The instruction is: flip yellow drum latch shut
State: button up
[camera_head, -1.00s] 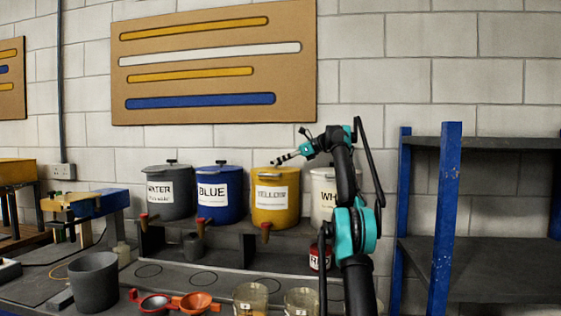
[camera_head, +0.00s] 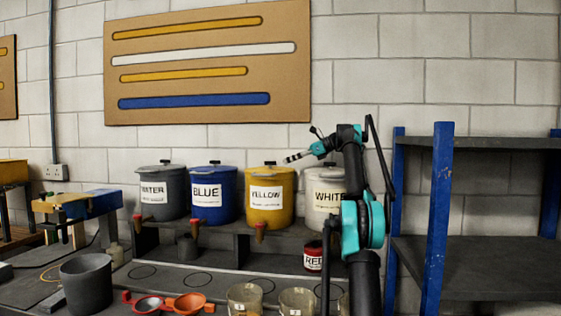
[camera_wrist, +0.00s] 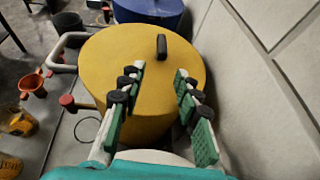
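The yellow drum (camera_head: 268,216) stands on the raised shelf between the blue and white drums. In the wrist view its round yellow lid (camera_wrist: 105,62) carries a black knob (camera_wrist: 161,45). A pale bent bar (camera_wrist: 62,45) juts out from the rim on the left; I cannot tell for sure whether it is the latch. My gripper (camera_wrist: 159,72) is open and empty, its two green-padded fingers over the lid's near part, the knob beyond them. In the head view my gripper (camera_head: 288,160) is by the top right of the yellow drum. Contact cannot be told.
The blue drum (camera_head: 212,200) and water drum (camera_head: 160,195) stand to the left, the white drum (camera_head: 322,200) to the right, close by. The block wall (camera_wrist: 255,90) is near on the right in the wrist view. Funnels (camera_head: 190,302) and jars lie on the lower bench.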

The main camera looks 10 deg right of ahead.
jog(key=s+d, duration=0.1)
jog(key=d, duration=0.3)
jog(key=s+d, duration=0.1)
jog(key=shift+s+d, duration=0.35)
jog(key=shift+d, duration=0.05)
jog(key=shift+s, duration=0.15)
